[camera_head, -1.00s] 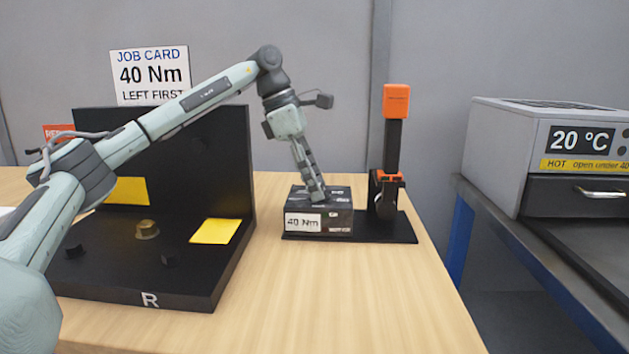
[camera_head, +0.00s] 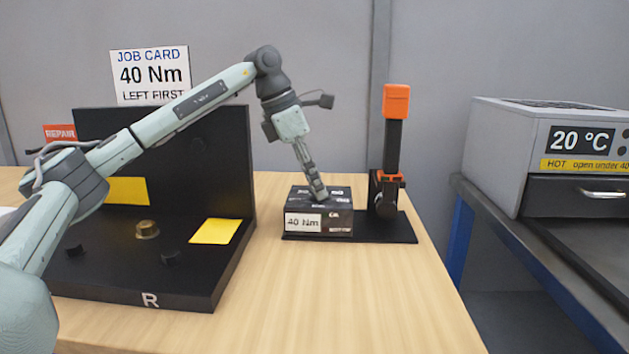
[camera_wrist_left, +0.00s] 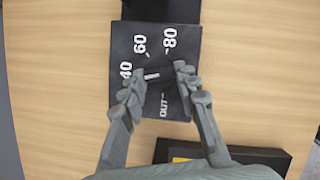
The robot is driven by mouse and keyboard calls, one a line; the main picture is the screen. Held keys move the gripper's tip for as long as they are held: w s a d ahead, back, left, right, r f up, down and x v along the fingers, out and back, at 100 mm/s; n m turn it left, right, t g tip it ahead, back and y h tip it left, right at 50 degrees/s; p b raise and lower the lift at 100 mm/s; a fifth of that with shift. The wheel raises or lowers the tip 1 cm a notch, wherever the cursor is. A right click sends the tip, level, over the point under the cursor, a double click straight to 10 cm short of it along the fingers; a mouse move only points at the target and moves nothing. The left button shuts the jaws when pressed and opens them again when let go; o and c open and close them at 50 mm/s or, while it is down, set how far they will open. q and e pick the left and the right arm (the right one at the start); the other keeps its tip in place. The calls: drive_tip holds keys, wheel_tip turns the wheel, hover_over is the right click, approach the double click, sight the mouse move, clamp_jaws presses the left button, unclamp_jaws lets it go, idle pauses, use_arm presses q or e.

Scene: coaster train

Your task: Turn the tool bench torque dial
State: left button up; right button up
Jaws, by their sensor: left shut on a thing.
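The torque dial (camera_wrist_left: 160,76) is a small dark knob with a white mark, on top of a black box (camera_head: 341,222). The box top shows 40, 60, 80 and OUT in the left wrist view. The white mark points left, roughly towards 40. The box front has a white label (camera_head: 303,223) reading "40 Nm". My left gripper (camera_head: 319,194) reaches down onto the box top and is shut on the dial; its fingertips (camera_wrist_left: 159,72) lie on either side of it. In the head view the fingers hide the dial. My right gripper is out of view.
A black L-shaped fixture (camera_head: 190,290) stands at left, below a job card (camera_head: 150,76) reading "40 Nm, left first". An oven (camera_head: 545,150) stands at right. The front wooden table (camera_head: 350,300) is clear.

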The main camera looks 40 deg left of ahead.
use_arm(q)
drive_tip(key=n, duration=0.2)
drive_tip(key=n+t+y, duration=0.1)
drive_tip(key=n, duration=0.1)
drive_tip(key=shift+s+d+n+y, duration=0.1)
drive_tip(key=shift+d+n+y, duration=0.1)
drive_tip(key=shift+n+y, duration=0.1)
drive_tip(key=n+y, duration=0.1)
drive_tip(key=n, duration=0.2)
drive_tip(key=shift+d+n, duration=0.15)
drive_tip(key=shift+n, duration=0.15)
drive_tip(key=n+y, duration=0.2)
drive_tip(key=n, duration=0.2)
drive_tip(key=shift+d, duration=0.2)
drive_tip(key=shift+d+n+g+y, duration=0.1)
drive_tip(key=shift+n+g+y, duration=0.45)
drive_tip(key=shift+n, duration=1.55)
drive_tip(key=o, duration=1.2)
drive_tip(key=shift+c, duration=0.2)
drive_tip(key=v, duration=1.2)
